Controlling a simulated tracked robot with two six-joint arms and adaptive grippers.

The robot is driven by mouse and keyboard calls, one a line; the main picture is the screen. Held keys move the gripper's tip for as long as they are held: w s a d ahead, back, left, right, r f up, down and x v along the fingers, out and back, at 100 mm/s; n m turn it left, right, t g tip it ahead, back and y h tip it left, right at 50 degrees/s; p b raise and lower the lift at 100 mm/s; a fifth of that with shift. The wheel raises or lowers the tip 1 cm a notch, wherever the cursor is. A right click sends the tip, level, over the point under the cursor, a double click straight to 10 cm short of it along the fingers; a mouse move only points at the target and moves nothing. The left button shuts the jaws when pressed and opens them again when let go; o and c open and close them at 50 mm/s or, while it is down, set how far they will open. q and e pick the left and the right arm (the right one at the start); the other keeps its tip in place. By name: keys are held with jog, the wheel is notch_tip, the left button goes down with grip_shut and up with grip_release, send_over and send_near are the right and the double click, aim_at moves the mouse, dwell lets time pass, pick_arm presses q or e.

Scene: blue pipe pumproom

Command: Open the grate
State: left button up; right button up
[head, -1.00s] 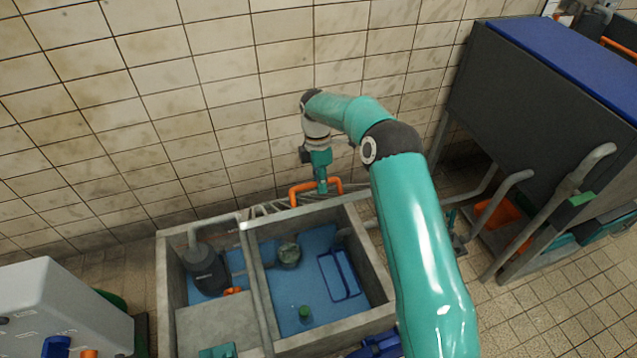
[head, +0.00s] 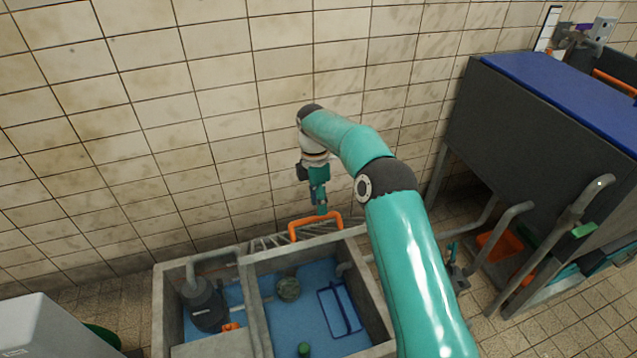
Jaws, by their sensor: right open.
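The grey slatted grate (head: 272,243) shows as a narrow strip at the back rim of the concrete basin, by the tiled wall. An orange handle (head: 335,216) stands at its right part. My right gripper (head: 321,211) hangs pointing down at the top bar of the handle. It is open, and its fingertips overlap the bar in the picture. I cannot tell whether they touch it. The grate is seen at a steep slant, so how far it is tilted is unclear. My left gripper is out of view.
The concrete basin (head: 253,305) has blue water, a dark pump (head: 206,306) on the left, and a blue frame (head: 339,310) and green object (head: 304,349) on the right. A dark cabinet with pipes (head: 505,110) stands at right. A white box (head: 40,330) is at lower left.

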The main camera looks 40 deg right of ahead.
notch_tip(320, 180, up, 7)
jog(key=w, duration=0.1)
jog(key=shift+d+f, duration=0.15)
jog(key=shift+d, duration=0.05)
dwell(0.5)
